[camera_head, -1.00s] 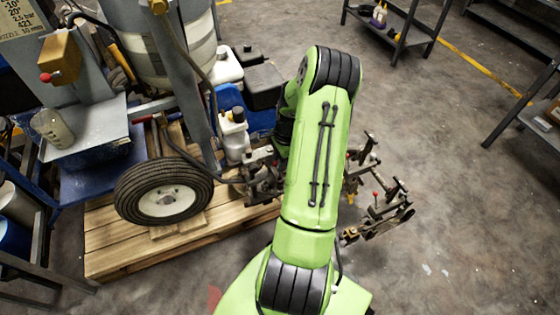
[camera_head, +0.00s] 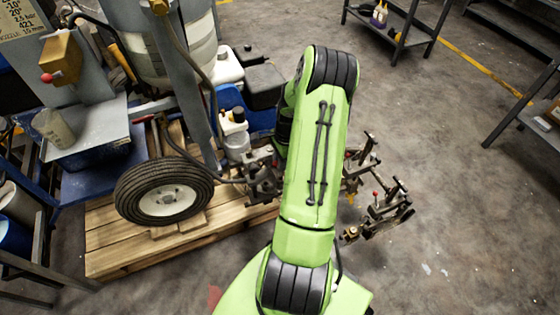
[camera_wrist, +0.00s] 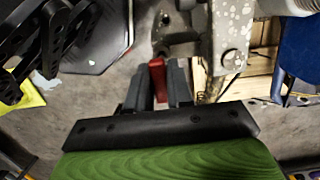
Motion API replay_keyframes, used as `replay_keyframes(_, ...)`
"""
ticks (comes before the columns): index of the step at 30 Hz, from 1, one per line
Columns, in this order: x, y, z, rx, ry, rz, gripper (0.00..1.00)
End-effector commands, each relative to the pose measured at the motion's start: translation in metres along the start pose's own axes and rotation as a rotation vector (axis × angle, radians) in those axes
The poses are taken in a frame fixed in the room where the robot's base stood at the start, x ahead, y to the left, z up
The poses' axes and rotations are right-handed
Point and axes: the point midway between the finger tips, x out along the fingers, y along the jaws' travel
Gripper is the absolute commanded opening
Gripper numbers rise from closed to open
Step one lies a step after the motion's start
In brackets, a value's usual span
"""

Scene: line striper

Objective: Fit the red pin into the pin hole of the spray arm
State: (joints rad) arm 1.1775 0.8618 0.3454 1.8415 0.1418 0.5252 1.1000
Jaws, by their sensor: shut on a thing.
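In the wrist view my gripper (camera_wrist: 160,88) is shut on the red pin (camera_wrist: 157,68), whose upper end shows between and just beyond the dark fingers. The pin's end is close to a grey metal piece just above it; I cannot tell whether they touch. The spray arm (camera_head: 385,218), with dark metal brackets and clamps, sticks out to the right of my arm in the head view. The pin hole cannot be made out. In the head view my own arm hides the gripper and the held pin.
The striper stands on a wooden pallet (camera_head: 110,255) at left, with a black-tyred wheel (camera_head: 165,192) and a white bottle (camera_head: 236,138). A worn metal bracket (camera_wrist: 232,28) is close right of the fingers. Floor at right is clear up to the shelves.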

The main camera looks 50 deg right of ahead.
Motion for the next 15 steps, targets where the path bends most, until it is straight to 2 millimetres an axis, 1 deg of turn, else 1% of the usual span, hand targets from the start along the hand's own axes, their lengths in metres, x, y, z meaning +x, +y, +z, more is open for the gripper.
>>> replay_keyframes(15, 0.0053, 0.0000, -0.0007, 0.000, 0.000, 0.000, 0.00)
